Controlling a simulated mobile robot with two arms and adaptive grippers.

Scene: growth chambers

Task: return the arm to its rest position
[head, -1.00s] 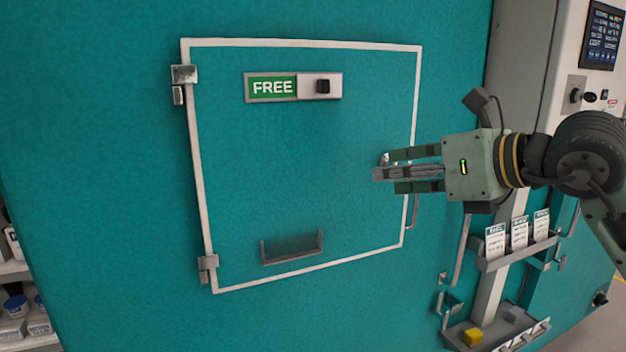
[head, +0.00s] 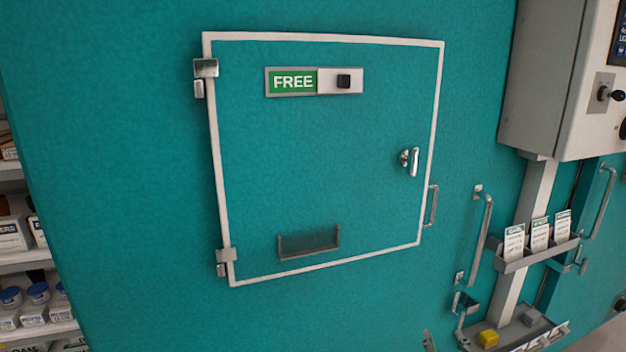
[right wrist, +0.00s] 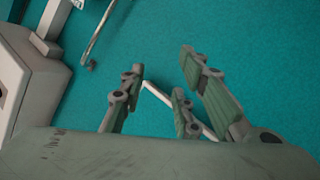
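My right gripper (right wrist: 162,78) shows only in the right wrist view. Its green-grey fingers are spread apart, with nothing held between them. The teal chamber wall (right wrist: 230,35) lies beyond the fingers, and a pale bar or edge passes behind them. Neither of my arms shows in the head view, and my left gripper is in neither view. The teal chamber door (head: 345,150) is closed, with its latch handle (head: 410,161) in full sight and a "FREE" sign (head: 292,82) near its top.
A grey control box (head: 545,85) juts out at the upper right. Below it are a card rack (head: 535,252), a tray (head: 515,333) with a yellow block (head: 488,338), and several rails. Stocked shelves (head: 25,260) stand at the far left.

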